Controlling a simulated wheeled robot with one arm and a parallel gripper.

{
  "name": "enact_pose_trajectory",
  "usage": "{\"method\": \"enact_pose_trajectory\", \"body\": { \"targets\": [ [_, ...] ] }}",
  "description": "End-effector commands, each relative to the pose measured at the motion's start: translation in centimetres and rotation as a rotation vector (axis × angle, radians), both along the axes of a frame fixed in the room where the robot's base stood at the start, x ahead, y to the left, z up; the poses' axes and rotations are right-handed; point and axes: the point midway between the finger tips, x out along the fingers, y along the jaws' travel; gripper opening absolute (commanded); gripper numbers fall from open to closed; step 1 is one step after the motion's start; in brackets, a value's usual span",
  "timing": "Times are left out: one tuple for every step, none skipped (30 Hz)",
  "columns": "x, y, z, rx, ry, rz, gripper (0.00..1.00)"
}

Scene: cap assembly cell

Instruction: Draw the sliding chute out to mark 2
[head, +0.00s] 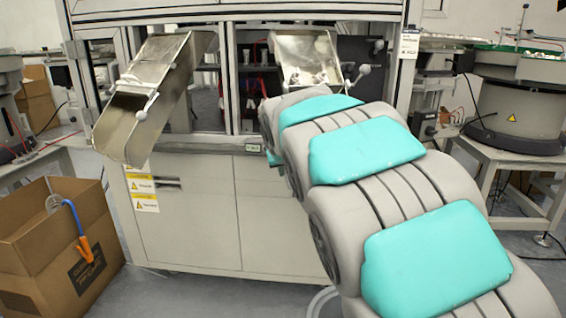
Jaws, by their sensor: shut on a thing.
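Two metal chutes show in the head view. The left chute (150,92) slopes down out of the cabinet opening and reaches out past its front, with small white knobs near its middle. The right chute (303,52) sits in the right opening, and my arm covers its lower part. White-knobbed handles (364,69) show at its right side. I cannot tell which chute is the sliding one, and no mark 2 is readable. My arm reaches up to the front of the right chute. My gripper is hidden behind my arm, so its hold does not show.
The cabinet (195,215) stands ahead, with warning labels on its front. An open cardboard box (38,262) with an orange-and-blue tool on its rim is at the lower left. A bowl feeder (520,112) on a white table stands at the right. Grey floor shows before the cabinet.

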Motion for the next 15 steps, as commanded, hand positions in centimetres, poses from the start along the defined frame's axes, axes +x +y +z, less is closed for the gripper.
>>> {"method": "enact_pose_trajectory", "body": {
  "targets": [
    [-0.53,-0.18,-0.77,0.000,0.000,0.000,0.00],
    [-0.68,-0.23,-0.87,0.000,-0.001,0.000,0.00],
    [-0.81,-0.27,-0.93,0.001,-0.003,0.000,0.00],
    [-0.86,-0.28,-0.93,0.001,-0.004,0.000,0.00],
    [-0.88,-0.28,-0.92,0.002,-0.004,0.001,0.00],
    [-0.87,-0.28,-0.88,0.002,-0.004,0.001,0.00],
    [-0.85,-0.27,-0.86,0.002,-0.004,0.001,0.00],
    [-0.85,-0.26,-0.85,0.002,-0.004,0.001,0.00],
    [-0.84,-0.26,-0.84,0.002,-0.004,0.001,0.00],
    [-0.85,-0.26,-0.85,0.002,-0.004,0.001,0.00],
    [-0.84,-0.26,-0.85,0.002,-0.004,0.001,0.00],
    [-0.84,-0.26,-0.85,0.002,-0.004,0.001,0.00],
    [-0.84,-0.26,-0.85,0.002,-0.004,0.001,0.16],
    [-0.84,-0.26,-0.86,0.002,-0.003,0.000,0.19],
    [-0.84,-0.26,-0.86,0.002,-0.003,0.000,0.24]
  ]
}}
